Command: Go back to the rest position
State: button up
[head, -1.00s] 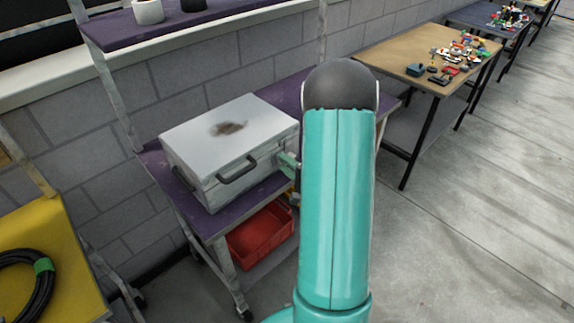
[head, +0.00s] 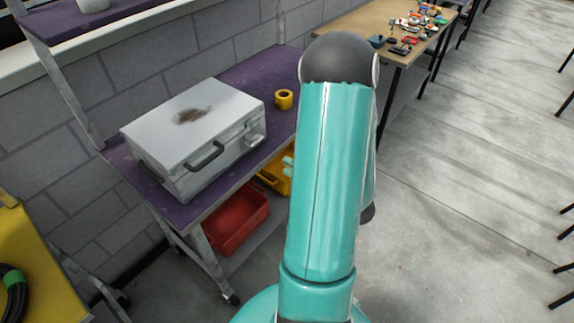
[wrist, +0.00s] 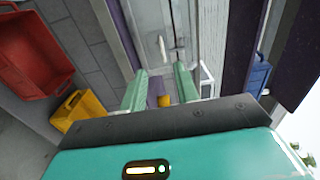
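My gripper shows in the wrist view (wrist: 161,72) with its two green fingers apart and nothing held between them. In the head view its green fingertips (head: 288,166) just show at the left of my teal arm, which hides the rest. The fingertips are in front of the purple workbench (head: 252,72), right of the silver case (head: 215,115) and apart from it. The case is closed, with a brown stain on its lid and dark handles.
A yellow tape roll (head: 284,99) lies on the bench right of the case. A red bin (head: 236,218) and a yellow bin (head: 275,180) sit on the shelf below. A cluttered brown table (head: 380,30) stands behind. The floor at right is mostly clear.

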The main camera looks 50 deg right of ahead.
dwell(0.4)
jog(key=w+a+r+n+g+y, duration=0.2)
jog(key=w+a+r+n+y, duration=0.15)
jog(key=a, duration=0.25)
jog(key=w+a+r+n+g+y, duration=0.2)
jog(key=a+y, duration=0.3)
jog(key=a, duration=0.1)
jog(key=s+a+r+n+g, duration=0.2)
jog(key=s+a+n+g, duration=0.15)
jog(key=a+g, duration=0.35)
jog(key=s+a+r+n+g, duration=0.25)
jog(key=a+n+g, duration=0.25)
jog(key=a, duration=0.5)
notch_tip(320, 180, up, 9)
jog(key=n+t+h, duration=0.3)
jog(key=h, duration=0.6)
jog(key=shift+s+a+r+n+t, duration=0.15)
jog(key=shift+s+a+n+t, duration=0.2)
jog(key=shift+s, duration=0.1)
